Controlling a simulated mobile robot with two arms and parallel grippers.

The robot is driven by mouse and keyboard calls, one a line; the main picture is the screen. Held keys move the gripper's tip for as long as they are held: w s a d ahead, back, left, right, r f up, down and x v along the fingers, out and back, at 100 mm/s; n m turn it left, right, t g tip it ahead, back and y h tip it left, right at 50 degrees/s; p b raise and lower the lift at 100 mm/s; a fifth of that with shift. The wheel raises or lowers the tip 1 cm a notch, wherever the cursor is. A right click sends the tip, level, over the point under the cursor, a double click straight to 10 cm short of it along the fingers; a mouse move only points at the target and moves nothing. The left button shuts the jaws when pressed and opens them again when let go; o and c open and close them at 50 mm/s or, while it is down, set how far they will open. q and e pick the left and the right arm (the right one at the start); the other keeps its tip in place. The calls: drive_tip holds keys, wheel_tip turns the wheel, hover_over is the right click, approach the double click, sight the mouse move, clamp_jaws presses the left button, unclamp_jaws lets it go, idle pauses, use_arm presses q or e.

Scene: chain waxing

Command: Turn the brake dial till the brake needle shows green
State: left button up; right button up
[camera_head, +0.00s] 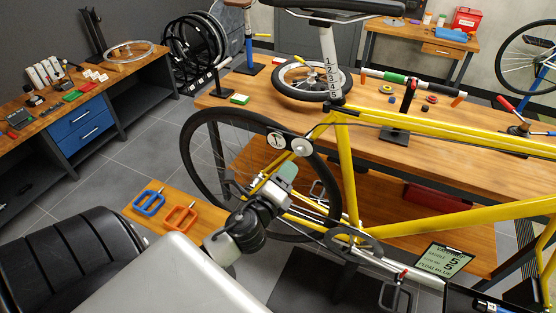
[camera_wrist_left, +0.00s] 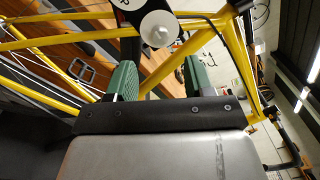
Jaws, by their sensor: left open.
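The brake dial (camera_head: 302,146) is a pale round knob with a darker centre, on the yellow bike frame (camera_head: 345,170) near the rear wheel. The brake gauge (camera_head: 276,140) is a small white round face just left of it; its needle colour is too small to tell. My left gripper (camera_head: 286,170) is below the dial, apart from it, open and empty, with green finger pads. In the left wrist view, the dial (camera_wrist_left: 159,28) lies ahead of the gap between the open fingers (camera_wrist_left: 158,75), and the gauge (camera_wrist_left: 124,3) is partly cut off. My right gripper is out of view.
The rear wheel (camera_head: 188,150) is behind my left arm. A workbench (camera_head: 470,147) stands behind the bike.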

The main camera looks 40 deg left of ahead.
use_arm(q)
drive_tip(key=shift+s+d+b, duration=0.15)
drive_tip(key=shift+s, duration=0.6)
drive_tip(key=shift+s+d+b, duration=0.15)
drive_tip(key=shift+s, duration=0.6)
drive_tip(key=s+f+n+g, duration=0.2)
drive_tip(key=f+n+g, duration=0.1)
drive_tip(key=f, duration=0.8)
drive_tip(key=s+f+n+g+h, duration=0.1)
drive_tip(key=s+f+n+g, duration=0.15)
drive_tip(key=f, duration=0.75)
drive_tip(key=s+f+n+g, duration=0.2)
drive_tip(key=f+n+g, duration=0.1)
drive_tip(key=f, duration=0.8)
drive_tip(key=s+d+f+n+g+h, duration=0.1)
drive_tip(key=s+d+f+n+g, duration=0.1)
drive_tip(key=s+f, duration=0.5)
drive_tip(key=s+d+f+n+g, duration=0.2)
drive_tip(key=s+f+n, duration=0.3)
drive_tip(key=s, duration=0.6)
drive_tip(key=s+d+f+n+g+h, duration=0.1)
drive_tip(key=s+d+f+n+g, duration=0.2)
drive_tip(key=s+f, duration=0.6)
drive_tip(key=shift+s+g+h, duration=0.3)
drive_tip(key=shift+s+g, duration=0.05)
drive_tip(key=shift+g, duration=0.4)
